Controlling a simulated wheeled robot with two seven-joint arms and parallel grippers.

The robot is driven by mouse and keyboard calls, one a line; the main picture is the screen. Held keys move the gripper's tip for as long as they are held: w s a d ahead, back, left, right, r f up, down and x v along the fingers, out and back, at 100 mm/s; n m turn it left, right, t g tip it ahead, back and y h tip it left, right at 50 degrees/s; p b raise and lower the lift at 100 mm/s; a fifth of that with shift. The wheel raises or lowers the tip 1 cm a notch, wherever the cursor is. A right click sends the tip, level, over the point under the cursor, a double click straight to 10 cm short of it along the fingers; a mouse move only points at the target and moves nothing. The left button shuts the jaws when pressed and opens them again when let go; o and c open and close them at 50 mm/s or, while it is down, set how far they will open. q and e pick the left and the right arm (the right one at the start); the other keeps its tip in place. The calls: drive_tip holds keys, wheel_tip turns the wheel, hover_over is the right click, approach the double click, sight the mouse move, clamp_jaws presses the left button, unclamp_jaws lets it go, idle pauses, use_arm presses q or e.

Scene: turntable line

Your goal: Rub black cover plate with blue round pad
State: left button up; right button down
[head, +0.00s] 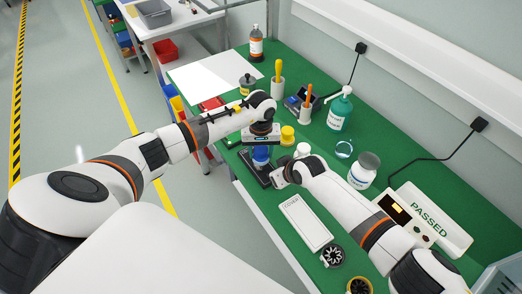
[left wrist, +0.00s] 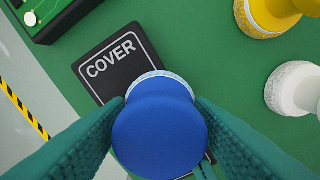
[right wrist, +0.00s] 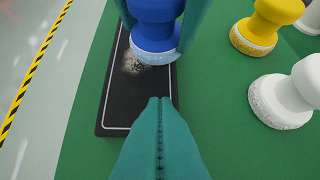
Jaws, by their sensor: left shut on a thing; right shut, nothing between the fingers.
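The black cover plate (head: 252,170) lies flat on the green bench top, and its COVER lettering shows in the left wrist view (left wrist: 88,88). My left gripper (left wrist: 158,125) is shut on the blue round pad (left wrist: 160,140), held upright over the plate; in the right wrist view the pad (right wrist: 153,30) has its pale underside at the plate, beside a pale smudge (right wrist: 132,64). Whether it touches is hard to tell. My right gripper (right wrist: 160,105) is shut and empty, its fingertips over the near part of the plate (right wrist: 115,110).
A yellow pad (right wrist: 265,25) and a white pad (right wrist: 288,95) stand right of the plate. A white cover plate (head: 305,222) lies nearer. A white bottle (head: 363,170) and a green pump bottle (head: 340,110) stand further right. The bench's left edge is close to the plate.

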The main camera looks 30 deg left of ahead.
sight(252, 166)
use_arm(q)
drive_tip(key=shift+s+a, duration=0.15)
drive_tip(key=shift+s, duration=0.85)
drive_tip(key=shift+s+a, duration=0.1)
drive_tip(key=shift+s, duration=0.85)
drive_tip(key=shift+w+d, duration=0.15)
drive_tip(key=shift+w, duration=0.85)
drive_tip(key=shift+w+d, duration=0.1)
drive_tip(key=shift+w, duration=0.85)
drive_tip(key=shift+s+a+f, duration=0.1)
drive_tip(key=shift+s+a, duration=0.05)
drive_tip(key=shift+s, duration=0.85)
drive_tip(key=shift+s+a, duration=0.15)
drive_tip(key=shift+s, duration=0.85)
drive_tip(key=shift+w+d, duration=0.15)
drive_tip(key=shift+w, duration=0.65)
drive_tip(key=shift+w+d, duration=0.1)
drive_tip(key=shift+w, duration=1.05)
drive_tip(key=shift+s+a, duration=0.2)
drive_tip(key=shift+s, duration=1.75)
drive_tip(key=shift+w+r, duration=0.1)
drive_tip(key=shift+r, duration=2.95)
